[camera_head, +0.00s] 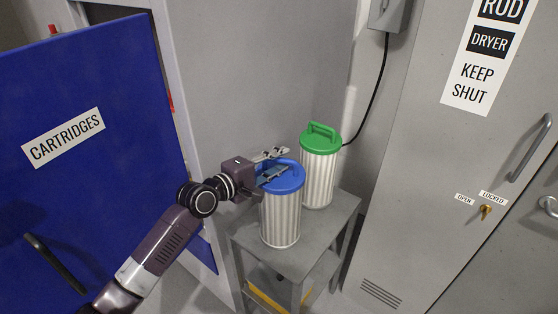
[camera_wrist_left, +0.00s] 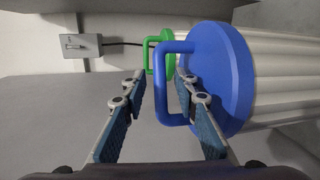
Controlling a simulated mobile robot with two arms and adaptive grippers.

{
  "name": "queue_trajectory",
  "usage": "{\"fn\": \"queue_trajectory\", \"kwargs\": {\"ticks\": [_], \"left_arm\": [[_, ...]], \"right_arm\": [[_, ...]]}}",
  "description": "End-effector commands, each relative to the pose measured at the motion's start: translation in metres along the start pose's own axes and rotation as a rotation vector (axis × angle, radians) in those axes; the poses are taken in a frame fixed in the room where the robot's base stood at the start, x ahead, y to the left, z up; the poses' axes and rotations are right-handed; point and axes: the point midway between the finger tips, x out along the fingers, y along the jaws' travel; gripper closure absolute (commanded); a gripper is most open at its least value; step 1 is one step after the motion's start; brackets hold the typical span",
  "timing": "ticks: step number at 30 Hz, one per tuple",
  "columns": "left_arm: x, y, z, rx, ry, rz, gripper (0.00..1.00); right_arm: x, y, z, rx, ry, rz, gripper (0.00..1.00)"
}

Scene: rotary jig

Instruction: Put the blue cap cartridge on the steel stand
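The blue cap cartridge (camera_head: 281,213), a pleated white cylinder with a blue lid and loop handle, stands upright on the steel stand (camera_head: 335,222), at its front left. My left gripper (camera_head: 279,162) is at the blue cap, with its fingers spread. In the left wrist view the blue handle (camera_wrist_left: 161,85) shows between the open fingers (camera_wrist_left: 158,95), with the right finger overlapping the blue cap (camera_wrist_left: 228,75). I cannot tell whether a finger touches the handle. My right gripper is in neither view.
A green cap cartridge (camera_head: 319,175) stands behind right on the same stand, close to the blue one. A blue door (camera_head: 85,200) marked CARTRIDGES is open at left. A grey dryer cabinet (camera_head: 420,180) with a key stands at right. A wall box (camera_head: 390,14) hangs behind.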

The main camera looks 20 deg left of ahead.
Motion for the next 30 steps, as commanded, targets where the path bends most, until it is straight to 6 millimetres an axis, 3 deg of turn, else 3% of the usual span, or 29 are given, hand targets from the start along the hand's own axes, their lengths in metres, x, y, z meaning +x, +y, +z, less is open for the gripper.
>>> {"fn": "queue_trajectory", "kwargs": {"ticks": [8, 21, 30], "left_arm": [[-0.011, -0.001, 0.000, -0.001, 0.000, -0.002, 0.72], [-0.094, -0.002, 0.001, 0.004, -0.001, -0.003, 0.72], [-0.119, 0.001, 0.001, 0.000, -0.001, -0.001, 0.72]], "right_arm": [[0.002, -0.004, -0.001, 0.002, 0.001, -0.004, 0.02], [0.023, -0.004, 0.001, 0.002, 0.002, -0.004, 0.02], [0.028, -0.003, 0.001, 0.001, 0.002, -0.003, 0.02]]}}
